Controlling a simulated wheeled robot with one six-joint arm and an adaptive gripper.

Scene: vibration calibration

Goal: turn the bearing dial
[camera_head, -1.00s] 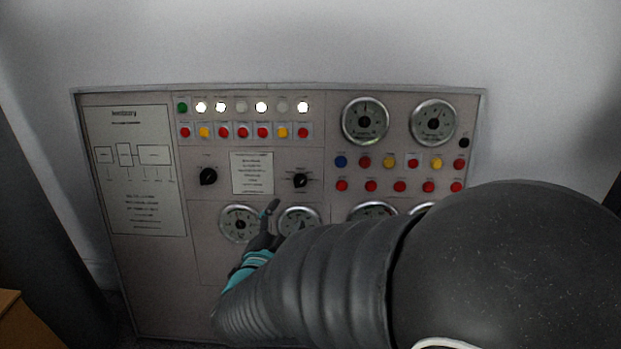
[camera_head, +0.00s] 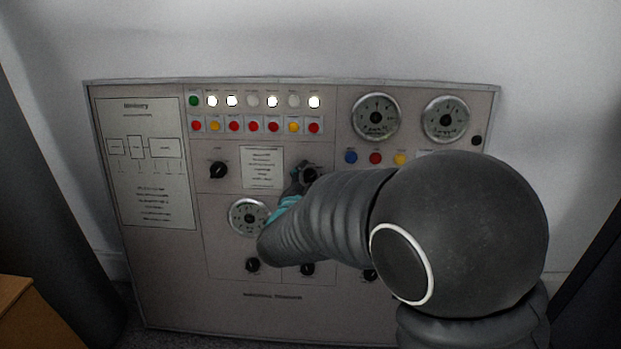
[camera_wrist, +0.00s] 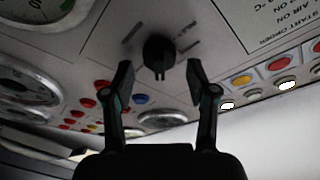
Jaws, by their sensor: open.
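A black rotary dial (camera_wrist: 158,52) on the grey control panel (camera_head: 270,315) sits between the fingertips of my gripper (camera_wrist: 157,76) in the wrist view. The fingers are open, one on each side of the dial. A gap shows beside each finger, and I see no contact. In the head view my gripper (camera_head: 300,178) is at the same dial (camera_head: 310,173), right of the white text card, and partly covers it. The small labels around the dial are too blurred to read, so I cannot confirm it is the bearing dial.
Another black dial (camera_head: 217,170) is left of the text card (camera_head: 262,167). Several black knobs (camera_head: 252,265) line the lower panel. Round gauges (camera_head: 375,116) and rows of coloured buttons (camera_head: 233,125) are nearby. My arm hides the panel's lower right.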

